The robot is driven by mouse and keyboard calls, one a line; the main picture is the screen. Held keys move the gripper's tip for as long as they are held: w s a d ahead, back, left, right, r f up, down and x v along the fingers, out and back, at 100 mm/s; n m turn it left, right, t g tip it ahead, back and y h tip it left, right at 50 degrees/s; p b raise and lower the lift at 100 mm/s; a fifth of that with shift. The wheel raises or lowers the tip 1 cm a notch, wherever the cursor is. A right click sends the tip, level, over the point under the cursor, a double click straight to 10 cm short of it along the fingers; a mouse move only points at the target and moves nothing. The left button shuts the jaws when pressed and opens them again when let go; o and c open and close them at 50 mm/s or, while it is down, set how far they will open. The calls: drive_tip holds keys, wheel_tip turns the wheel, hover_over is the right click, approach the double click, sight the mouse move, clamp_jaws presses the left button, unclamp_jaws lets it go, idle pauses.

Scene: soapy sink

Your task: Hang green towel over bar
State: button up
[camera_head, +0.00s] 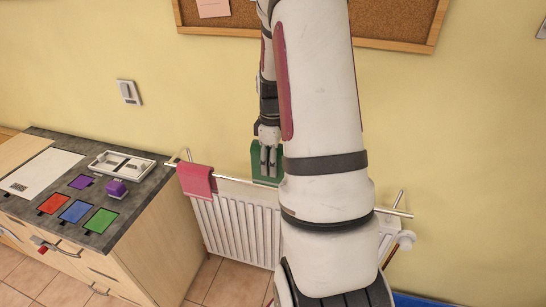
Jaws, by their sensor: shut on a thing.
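The green towel (257,160) is at my gripper (268,170), around the height of the bar. My gripper points down with its fingers close together, shut on the towel. The metal bar (232,180) runs above the white radiator along the wall. The towel's lower edge shows near the bar; I cannot tell whether it touches the bar or how it is folded. My arm hides the towel's right side and the middle of the bar.
A pink towel (196,180) hangs over the bar's left end. The radiator (232,226) is below.

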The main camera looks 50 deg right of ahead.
wheel_tip(320, 180, down, 14)
drive_tip(key=b, duration=0.2)
idle(1.4)
drive_tip(key=o, duration=1.3)
